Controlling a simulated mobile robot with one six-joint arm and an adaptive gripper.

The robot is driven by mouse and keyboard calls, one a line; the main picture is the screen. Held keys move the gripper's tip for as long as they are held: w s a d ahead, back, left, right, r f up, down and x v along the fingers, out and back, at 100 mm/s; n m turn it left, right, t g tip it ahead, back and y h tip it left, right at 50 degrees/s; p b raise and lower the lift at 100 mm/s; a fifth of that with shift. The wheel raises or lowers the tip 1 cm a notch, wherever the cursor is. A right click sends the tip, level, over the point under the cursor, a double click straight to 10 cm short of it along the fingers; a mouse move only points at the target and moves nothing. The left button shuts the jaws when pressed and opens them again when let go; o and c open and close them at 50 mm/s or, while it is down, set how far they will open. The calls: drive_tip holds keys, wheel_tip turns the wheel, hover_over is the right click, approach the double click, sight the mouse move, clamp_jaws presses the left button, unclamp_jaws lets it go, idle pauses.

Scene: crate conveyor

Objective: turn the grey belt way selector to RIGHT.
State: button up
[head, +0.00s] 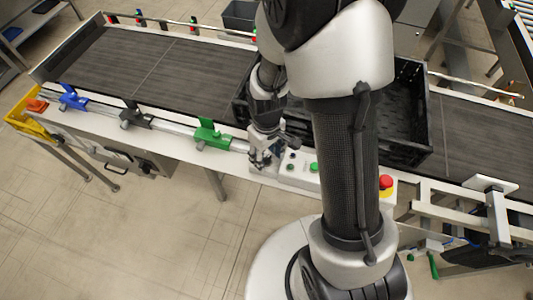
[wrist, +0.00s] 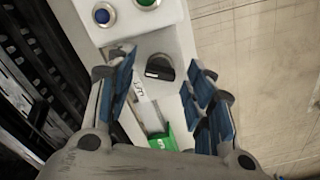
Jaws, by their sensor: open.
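The belt way selector is a dark knob (wrist: 160,67) on the pale control box, in the middle of the wrist view. A white mark on its handle lies toward the left of that picture. A label (wrist: 140,88) beside it is too small to read surely. My gripper (wrist: 160,72) is open, with one blue-padded finger on each side of the knob; I cannot tell whether either touches it. In the head view my gripper (head: 263,152) is over the left end of the control box (head: 300,180), and the knob is hidden there.
A blue button (wrist: 102,15) and a green button (wrist: 146,3) are near the knob. A red emergency stop (head: 386,182) is farther right. A black crate (head: 415,150) stands on the dark belt (head: 150,65). A green clamp-like part (head: 212,134) sits on the rail left of my gripper.

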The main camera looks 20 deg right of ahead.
wheel_tip(320, 180, up, 12)
idle(0.6)
wheel_tip(320, 180, up, 8)
drive_tip(key=m+t, duration=0.2)
hover_over(267, 158)
drive_tip(key=s, duration=0.5)
drive_tip(key=s+r+m+t, duration=0.2)
drive_tip(key=s+r, duration=0.4)
drive_tip(key=s, duration=0.3)
drive_tip(key=shift+s+r+m+t, duration=0.15)
drive_tip(key=shift+s+m+t, duration=0.15)
drive_tip(key=shift+s+m, duration=0.1)
idle(0.9)
